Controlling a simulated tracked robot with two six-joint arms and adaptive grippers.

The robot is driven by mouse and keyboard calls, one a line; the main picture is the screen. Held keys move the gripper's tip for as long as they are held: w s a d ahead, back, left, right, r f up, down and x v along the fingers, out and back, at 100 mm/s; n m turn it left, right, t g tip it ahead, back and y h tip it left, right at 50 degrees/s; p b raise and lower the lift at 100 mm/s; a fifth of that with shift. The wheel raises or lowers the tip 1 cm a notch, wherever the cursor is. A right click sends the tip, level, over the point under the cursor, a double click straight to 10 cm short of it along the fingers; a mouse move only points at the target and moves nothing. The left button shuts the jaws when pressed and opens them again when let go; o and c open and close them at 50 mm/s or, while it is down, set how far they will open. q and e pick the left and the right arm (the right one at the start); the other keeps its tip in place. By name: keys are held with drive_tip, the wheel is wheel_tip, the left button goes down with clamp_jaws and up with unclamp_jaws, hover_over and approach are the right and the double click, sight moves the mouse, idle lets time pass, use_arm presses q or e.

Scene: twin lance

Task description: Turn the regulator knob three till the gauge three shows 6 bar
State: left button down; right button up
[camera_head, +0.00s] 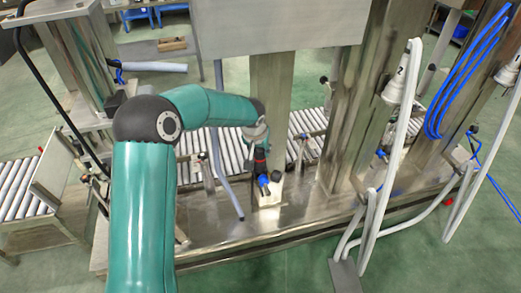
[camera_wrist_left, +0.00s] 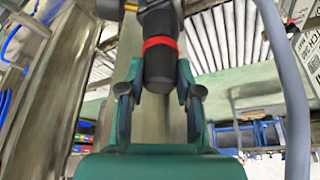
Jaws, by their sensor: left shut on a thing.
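The regulator knob (camera_wrist_left: 160,62) is a dark cylinder with a red ring, in the upper middle of the left wrist view. My left gripper (camera_wrist_left: 159,92) has one finger on each side of it and is shut on it. In the head view the left gripper (camera_head: 258,136) is small, at the end of the teal arm, in front of a steel post. No readable gauge face shows, so the pressure cannot be told. My right gripper is not in view.
A blue fitting (camera_head: 264,184) and a white block (camera_head: 272,192) are just below the regulator. A grey hose (camera_head: 222,165) hangs left of the post. White hoses (camera_head: 392,160) and blue coils (camera_head: 462,75) hang at right. A roller conveyor (camera_head: 195,143) runs behind.

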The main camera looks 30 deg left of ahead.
use_arm(q)
drive_tip(key=c, duration=0.8)
unclamp_jaws()
drive_tip(key=shift+o, duration=0.2)
drive_tip(key=v, duration=1.2)
drive_tip(key=shift+f, duration=0.15)
